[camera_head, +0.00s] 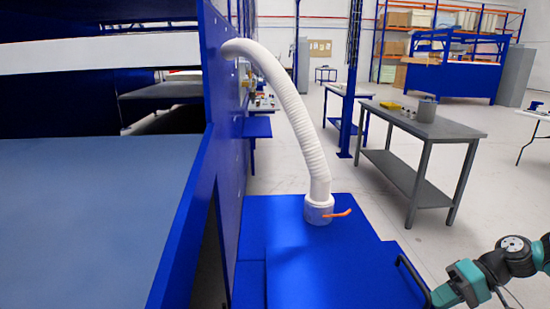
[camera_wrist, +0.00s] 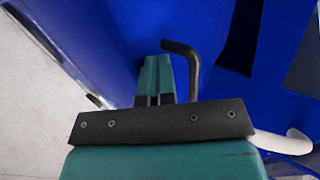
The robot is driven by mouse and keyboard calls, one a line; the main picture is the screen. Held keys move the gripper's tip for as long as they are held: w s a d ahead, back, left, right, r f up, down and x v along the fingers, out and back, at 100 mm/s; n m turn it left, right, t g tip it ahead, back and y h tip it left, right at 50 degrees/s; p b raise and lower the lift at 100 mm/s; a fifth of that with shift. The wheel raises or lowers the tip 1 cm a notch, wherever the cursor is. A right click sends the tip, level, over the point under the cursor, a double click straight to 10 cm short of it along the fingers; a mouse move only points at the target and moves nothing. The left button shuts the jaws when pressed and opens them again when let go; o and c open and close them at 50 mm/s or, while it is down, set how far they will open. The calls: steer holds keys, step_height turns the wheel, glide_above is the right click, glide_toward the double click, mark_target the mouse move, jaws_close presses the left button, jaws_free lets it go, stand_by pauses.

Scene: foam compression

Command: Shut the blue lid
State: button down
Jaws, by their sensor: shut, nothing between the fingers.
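The blue lid (camera_head: 335,275) is a flat panel on top of the blue box in the head view, with a black bar handle (camera_head: 412,272) at its right edge. I cannot tell whether it is fully down. My teal gripper (camera_head: 436,298) comes in from the lower right, its tips close to the handle. In the wrist view the two fingers (camera_wrist: 153,62) are together with nothing between them. The black handle (camera_wrist: 190,62) stands just right of the fingers, its bent end near the tips. I cannot tell whether they touch. Blue surface fills the view beyond.
A ribbed white hose (camera_head: 300,120) runs from the blue wall panel (camera_head: 225,130) to a collar with an orange lever (camera_head: 338,213) on the box top. A grey workbench (camera_head: 430,125) stands behind. The floor (camera_head: 370,215) between bench and box is clear.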

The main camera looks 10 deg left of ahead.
step_height(320, 180, up, 5)
steer(key=p, duration=0.4)
steer(key=shift+a+f+p, duration=0.1)
steer(key=shift+a+p, duration=0.05)
steer(key=shift+p, duration=0.25)
steer(key=w+d+r+b, duration=0.1)
steer(key=d+r+b, duration=0.1)
steer(key=d, duration=0.7)
steer(key=shift+w+d+r, duration=0.2)
steer(key=shift+r, duration=0.3)
steer(key=s+a+r+n+h, duration=0.2)
steer(key=s+a+r+h, duration=0.15)
steer(key=a+r, duration=1.15)
steer(key=s+a+r+n+h, duration=0.1)
steer(key=s+a, duration=0.4)
steer(key=s, duration=0.5)
steer(key=s+a+r+n+t+h, duration=0.1)
steer(key=s+a, duration=0.3)
steer(key=s, duration=0.6)
steer(key=shift+a+n+t+h, duration=0.3)
steer(key=shift+a+n+h, duration=0.1)
steer(key=shift+n+h, duration=0.1)
